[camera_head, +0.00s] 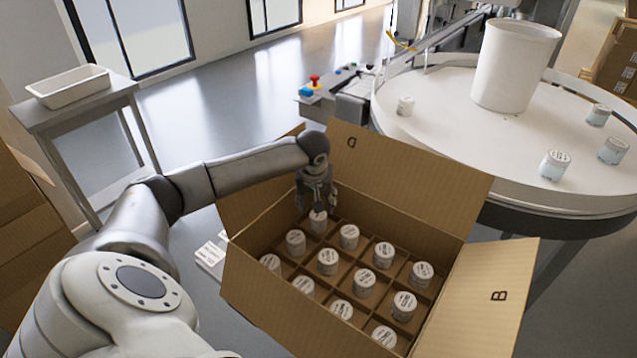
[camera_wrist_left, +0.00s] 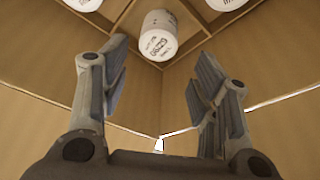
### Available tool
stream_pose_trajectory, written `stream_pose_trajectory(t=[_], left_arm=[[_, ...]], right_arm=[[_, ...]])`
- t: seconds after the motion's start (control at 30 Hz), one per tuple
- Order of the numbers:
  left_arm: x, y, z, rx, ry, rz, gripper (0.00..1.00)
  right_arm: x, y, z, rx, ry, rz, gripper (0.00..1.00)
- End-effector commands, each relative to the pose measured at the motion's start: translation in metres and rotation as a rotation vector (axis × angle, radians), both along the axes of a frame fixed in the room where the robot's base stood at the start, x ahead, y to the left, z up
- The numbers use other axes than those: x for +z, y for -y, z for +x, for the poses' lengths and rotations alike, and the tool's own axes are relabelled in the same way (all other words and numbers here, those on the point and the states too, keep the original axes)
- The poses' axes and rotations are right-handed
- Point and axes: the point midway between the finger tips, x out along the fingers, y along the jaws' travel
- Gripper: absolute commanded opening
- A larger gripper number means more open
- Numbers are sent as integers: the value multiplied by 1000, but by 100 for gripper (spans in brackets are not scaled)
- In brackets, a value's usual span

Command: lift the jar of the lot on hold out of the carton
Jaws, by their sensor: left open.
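An open cardboard carton (camera_head: 262,312) holds several white-lidded jars in a grid of dividers. My left gripper (camera_head: 317,208) is over the carton's far corner, just above a jar (camera_head: 318,222). In the left wrist view my left gripper (camera_wrist_left: 160,92) is open and empty. That jar, with dark print on its lid, shows ahead and between the fingers in the left wrist view (camera_wrist_left: 159,36), apart from them. Parts of other jars show at the top edge there. The lid print is too small to read. My right gripper is not in view.
A round white turntable (camera_head: 440,150) at the back right carries a large white bin (camera_head: 515,65) and several jars. The carton's flaps (camera_head: 405,185) stand open around it. A side table (camera_head: 75,103) with a white tray (camera_head: 68,86) stands at the left.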

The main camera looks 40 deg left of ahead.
Motion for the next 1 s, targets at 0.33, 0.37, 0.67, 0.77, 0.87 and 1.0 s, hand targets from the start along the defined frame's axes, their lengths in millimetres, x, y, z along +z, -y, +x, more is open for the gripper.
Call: stream_pose_trajectory(t=[0.33,0.37,0.67,0.77,0.87,1.0], left_arm=[[-36,-6,9,-1,-2,0,56],[-38,-7,10,-1,-2,0,56],[-75,-13,21,0,-2,0,56],[-81,-14,23,-2,-2,1,56],[-83,-15,23,-2,-1,1,56],[-83,-15,23,-2,0,0,56]], right_arm=[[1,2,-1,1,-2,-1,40],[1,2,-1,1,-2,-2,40],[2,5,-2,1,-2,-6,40],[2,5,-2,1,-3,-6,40],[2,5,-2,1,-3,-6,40],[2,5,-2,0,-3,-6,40]])
